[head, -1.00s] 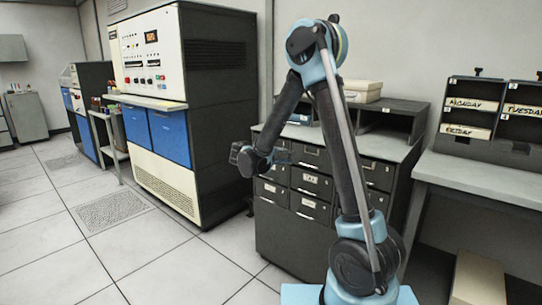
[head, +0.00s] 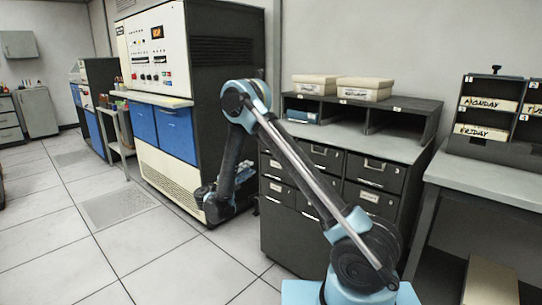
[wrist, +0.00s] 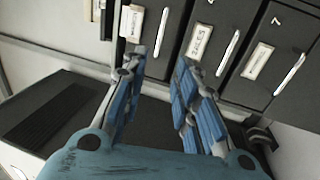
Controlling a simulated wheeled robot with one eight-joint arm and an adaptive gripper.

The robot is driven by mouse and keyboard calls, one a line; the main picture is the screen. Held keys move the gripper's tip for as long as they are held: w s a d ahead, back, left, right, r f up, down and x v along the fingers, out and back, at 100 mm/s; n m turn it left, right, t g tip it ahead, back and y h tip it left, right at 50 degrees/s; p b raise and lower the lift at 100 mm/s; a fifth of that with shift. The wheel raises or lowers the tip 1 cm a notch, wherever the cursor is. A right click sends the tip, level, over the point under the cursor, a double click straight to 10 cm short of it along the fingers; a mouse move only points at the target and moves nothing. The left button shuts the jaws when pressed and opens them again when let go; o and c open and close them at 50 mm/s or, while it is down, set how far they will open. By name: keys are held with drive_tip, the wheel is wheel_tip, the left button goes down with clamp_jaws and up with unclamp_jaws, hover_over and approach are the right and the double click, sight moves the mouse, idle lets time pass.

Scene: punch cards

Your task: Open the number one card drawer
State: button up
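The dark grey card cabinet (head: 283,233) stands at centre right in the head view, with rows of labelled drawers with light handles. My arm crosses its front and hides some drawers. I cannot tell which drawer is number one; its number is not readable. In the wrist view several drawers appear turned sideways; one carries a 7 (wrist: 276,21). Their light handles and labels show, and the drawers I can see look shut. My gripper (wrist: 157,65) is open and empty, its fingertips pointing at the drawer fronts. It also shows in the head view (head: 203,193), low at the cabinet's left.
A tall computer cabinet (head: 158,125) with blue panels stands left of the card cabinet. Shelves (head: 405,103) with pale boxes (head: 366,83) sit on top. A grey desk (head: 490,183) with a day-labelled rack (head: 487,140) is at right. The tiled floor (head: 50,240) at left is clear.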

drive_tip(key=x, duration=1.7)
drive_tip(key=shift+d, duration=0.35)
